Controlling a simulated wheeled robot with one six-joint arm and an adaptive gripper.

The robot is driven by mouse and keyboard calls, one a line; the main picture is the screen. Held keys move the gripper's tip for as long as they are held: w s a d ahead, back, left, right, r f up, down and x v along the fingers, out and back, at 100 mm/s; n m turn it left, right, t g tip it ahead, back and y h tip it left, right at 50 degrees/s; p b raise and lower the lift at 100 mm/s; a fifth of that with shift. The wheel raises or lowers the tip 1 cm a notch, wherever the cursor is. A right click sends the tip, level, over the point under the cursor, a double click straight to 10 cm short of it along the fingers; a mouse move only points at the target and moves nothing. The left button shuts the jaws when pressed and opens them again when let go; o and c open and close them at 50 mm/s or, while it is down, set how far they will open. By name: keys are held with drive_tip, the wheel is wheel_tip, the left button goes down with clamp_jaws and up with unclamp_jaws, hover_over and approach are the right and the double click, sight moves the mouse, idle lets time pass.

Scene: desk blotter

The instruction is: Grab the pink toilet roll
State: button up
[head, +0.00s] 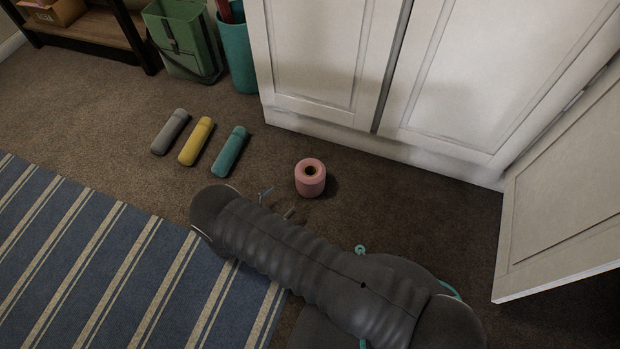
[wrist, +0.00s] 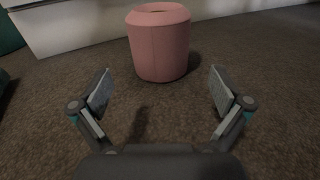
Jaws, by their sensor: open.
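The pink toilet roll (head: 311,181) stands upright on the brown carpet in front of the white cabinet. Its dark core hole shows on top. In the wrist view the roll (wrist: 160,48) stands straight ahead, centred between my fingers and a little beyond their tips. My gripper (wrist: 160,92) is open and empty, with the two fingers spread wide apart. In the head view my gripper (head: 276,203) is mostly hidden behind my arm, with only small finger parts showing to the left of the roll.
Grey (head: 171,131), yellow (head: 196,141) and teal (head: 229,151) cylinders lie on the carpet to the left. The white cabinet (head: 325,60) stands behind the roll, and a white door panel (head: 560,200) is at right. A blue striped rug (head: 90,260) covers the left front.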

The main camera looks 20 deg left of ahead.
sight(310, 178)
drive_tip(key=x, duration=1.3)
drive_tip(key=shift+r, duration=0.2)
drive_tip(key=c, duration=0.9)
